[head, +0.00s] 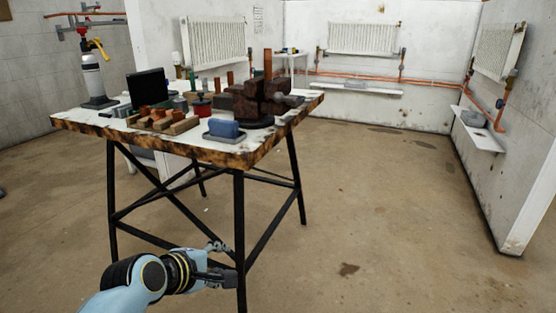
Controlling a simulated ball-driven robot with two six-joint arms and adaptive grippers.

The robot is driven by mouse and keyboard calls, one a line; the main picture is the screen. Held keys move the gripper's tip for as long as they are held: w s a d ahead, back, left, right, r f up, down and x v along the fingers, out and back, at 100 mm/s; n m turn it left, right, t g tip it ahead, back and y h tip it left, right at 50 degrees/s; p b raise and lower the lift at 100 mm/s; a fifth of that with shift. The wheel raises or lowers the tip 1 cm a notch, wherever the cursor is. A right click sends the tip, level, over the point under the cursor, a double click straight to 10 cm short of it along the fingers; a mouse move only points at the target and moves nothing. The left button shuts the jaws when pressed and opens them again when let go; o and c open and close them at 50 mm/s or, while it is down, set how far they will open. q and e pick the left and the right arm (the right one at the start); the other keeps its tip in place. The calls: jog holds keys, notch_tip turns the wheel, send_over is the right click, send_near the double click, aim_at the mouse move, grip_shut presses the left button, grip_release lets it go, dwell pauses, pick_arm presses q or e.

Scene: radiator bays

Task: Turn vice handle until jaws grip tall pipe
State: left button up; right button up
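The dark rusty vice (247,107) stands on the near right part of the workbench. A tall copper-coloured pipe (268,64) stands upright at the vice jaws. I cannot tell whether the jaws touch it. A grey metal part (291,101) sticks out at the right of the vice; the handle is not clear at this size. My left gripper (228,263) is low in front of the bench, below the top and near a front leg, well away from the vice. Its fingers look apart, with nothing seen between them. My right gripper is not in view.
The workbench (250,152) has a charred edge and black legs with cross braces (239,220). A blue block in a tray (224,130), a wooden rack of short pipes (160,122) and a black box (147,87) stand on it. The floor to the right is clear.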

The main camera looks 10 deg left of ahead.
pick_arm(q)
jog(key=w+d+r+n+t+h, duration=0.2)
jog(key=w+d+r+n+t, duration=0.2)
jog(key=w+r+n, duration=0.55)
jog(key=n+t+b, duration=0.1)
jog(key=n+t, duration=0.2)
jog(key=n, duration=0.1)
send_near(281, 99)
jog(key=w, duration=0.2)
jog(key=shift+h, duration=0.4)
jog(key=b+x, duration=0.1)
jog(key=x, duration=0.2)
jog(key=f+b+x, duration=0.1)
jog(key=b+x, duration=0.1)
jog(key=x, duration=0.1)
jog(key=b+x, duration=0.1)
jog(key=x, duration=0.2)
jog(key=shift+w+a+f, duration=0.15)
jog(key=shift+w+a, duration=0.1)
jog(key=shift+w, duration=0.2)
jog(key=shift+w+d+b, duration=0.1)
jog(key=shift+w+b, duration=0.2)
jog(key=shift+w, duration=0.15)
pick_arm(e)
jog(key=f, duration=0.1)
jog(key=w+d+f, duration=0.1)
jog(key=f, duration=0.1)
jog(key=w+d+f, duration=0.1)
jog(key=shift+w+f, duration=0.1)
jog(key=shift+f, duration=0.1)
